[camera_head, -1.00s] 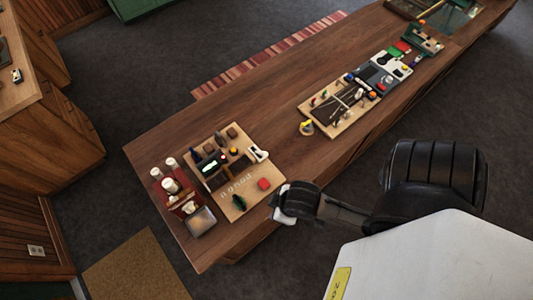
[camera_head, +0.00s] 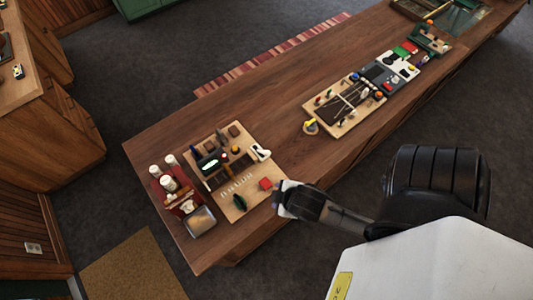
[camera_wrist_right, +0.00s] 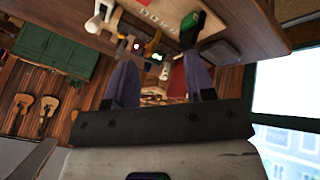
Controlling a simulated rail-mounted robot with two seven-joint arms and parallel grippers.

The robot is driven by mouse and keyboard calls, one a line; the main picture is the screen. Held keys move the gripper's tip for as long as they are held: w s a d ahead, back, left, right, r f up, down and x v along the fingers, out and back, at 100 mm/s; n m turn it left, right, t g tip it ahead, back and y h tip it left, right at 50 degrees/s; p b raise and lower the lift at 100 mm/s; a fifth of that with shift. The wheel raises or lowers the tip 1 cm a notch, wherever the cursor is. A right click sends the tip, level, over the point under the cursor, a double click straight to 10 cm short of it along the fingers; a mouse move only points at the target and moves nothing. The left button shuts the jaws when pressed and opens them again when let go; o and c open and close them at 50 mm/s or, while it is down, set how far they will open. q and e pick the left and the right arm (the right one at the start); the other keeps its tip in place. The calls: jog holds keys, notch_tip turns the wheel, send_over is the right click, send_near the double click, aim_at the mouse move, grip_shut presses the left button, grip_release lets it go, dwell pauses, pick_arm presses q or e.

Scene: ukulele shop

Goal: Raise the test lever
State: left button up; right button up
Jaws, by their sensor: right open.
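A light wooden test board (camera_head: 215,177) lies on the near left end of the long counter. It carries a lit green display (camera_head: 210,164), a red block (camera_head: 265,184), a dark green piece (camera_head: 239,202) and a white lever-like piece (camera_head: 260,152) at its right edge. I cannot tell for certain which part is the test lever. My right gripper (camera_head: 279,194) is at the counter's front edge, just right of the red block. In the right wrist view its two fingers (camera_wrist_right: 160,78) are apart, with nothing held. My left gripper is not in view.
A red caddy with white-capped bottles (camera_head: 170,184) and a metal tin (camera_head: 200,221) stand left of the board. Another tool board (camera_head: 345,104) lies farther along the counter (camera_head: 240,110).

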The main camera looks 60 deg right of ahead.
aim_at(269, 155)
jog(key=w+d+f+n+t+h+b, duration=0.1)
jog(key=d+f+n+t+h+b, duration=0.35)
jog(key=n+b, duration=0.55)
jog(key=w+d+f+n+t+h+b, duration=0.1)
jog(key=d+f+n+t+h+b, duration=0.35)
jog(key=n, duration=1.05)
jog(key=shift+t+y, duration=0.4)
jog(key=shift+y, duration=0.4)
jog(key=x, duration=0.4)
jog(key=p+x, duration=0.1)
jog(key=x, duration=0.7)
jog(key=shift+w+d+f, duration=0.1)
jog(key=shift+f, duration=0.2)
jog(key=shift+w+d, duration=0.35)
jog(key=shift+w, duration=0.2)
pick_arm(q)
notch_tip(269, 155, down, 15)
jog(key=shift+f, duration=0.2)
pick_arm(e)
jog(key=shift+f, duration=0.1)
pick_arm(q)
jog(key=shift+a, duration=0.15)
pick_arm(e)
jog(key=shift+c, duration=0.3)
